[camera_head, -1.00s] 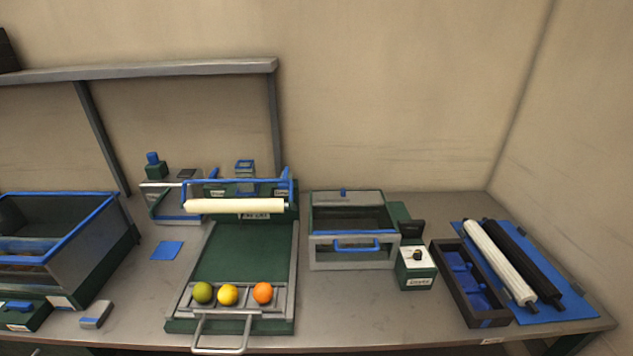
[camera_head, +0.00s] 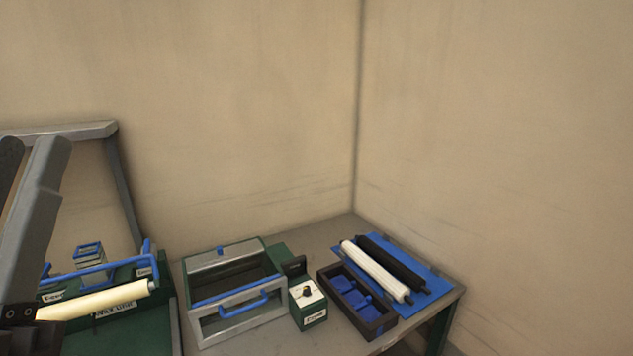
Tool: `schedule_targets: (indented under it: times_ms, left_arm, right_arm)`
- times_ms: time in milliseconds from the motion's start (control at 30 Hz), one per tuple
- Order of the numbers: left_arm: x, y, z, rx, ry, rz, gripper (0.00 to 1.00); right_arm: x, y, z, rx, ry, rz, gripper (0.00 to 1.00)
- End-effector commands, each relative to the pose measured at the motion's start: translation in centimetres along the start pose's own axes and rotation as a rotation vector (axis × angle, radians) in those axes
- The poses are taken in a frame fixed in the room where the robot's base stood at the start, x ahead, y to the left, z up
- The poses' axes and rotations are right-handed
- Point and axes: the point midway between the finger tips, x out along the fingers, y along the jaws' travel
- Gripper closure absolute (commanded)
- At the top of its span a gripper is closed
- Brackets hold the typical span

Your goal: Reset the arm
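My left gripper (camera_head: 32,145) is at the left edge, close to the camera, its grey fingers pointing up. The fingers show a gap between them with nothing held in it. The gripper stands in front of the roller machine (camera_head: 125,312), with its cream roller (camera_head: 95,302) and blue handle frame, and hides part of it. My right gripper is out of view. No fruit shows in this view.
A clear-sided box with a blue handle (camera_head: 240,333) stands on the grey table (camera_head: 325,236). To its right are a small green and white control box (camera_head: 309,315), a dark tray with blue inserts (camera_head: 383,325), and white and black rollers (camera_head: 368,268) on a blue mat (camera_head: 438,281).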

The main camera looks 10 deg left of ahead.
Motion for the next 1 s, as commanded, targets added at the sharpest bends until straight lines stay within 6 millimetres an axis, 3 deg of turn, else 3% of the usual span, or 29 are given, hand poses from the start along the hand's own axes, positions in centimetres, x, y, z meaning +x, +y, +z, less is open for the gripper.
schedule_targets:
  times_ms: [100,133,367,800,1000]
  left_arm:
    - [-0.2,3.6,-0.2,-0.218,-0.032,0.164,0.70]
    - [1.8,3.4,-2.0,-0.205,-0.027,0.154,0.70]
    - [8.3,3.1,-7.5,-0.198,-0.028,0.151,0.70]
    - [24.2,2.6,-21.2,-0.196,-0.029,0.149,0.70]
    - [27.6,2.5,-24.0,-0.196,-0.030,0.149,0.70]
  right_arm:
    - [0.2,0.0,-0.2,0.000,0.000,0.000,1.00]
    - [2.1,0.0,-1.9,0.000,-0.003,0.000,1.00]
    - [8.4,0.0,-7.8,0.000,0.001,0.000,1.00]
    - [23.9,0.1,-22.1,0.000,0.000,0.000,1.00]
    - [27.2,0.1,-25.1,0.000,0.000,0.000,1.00]
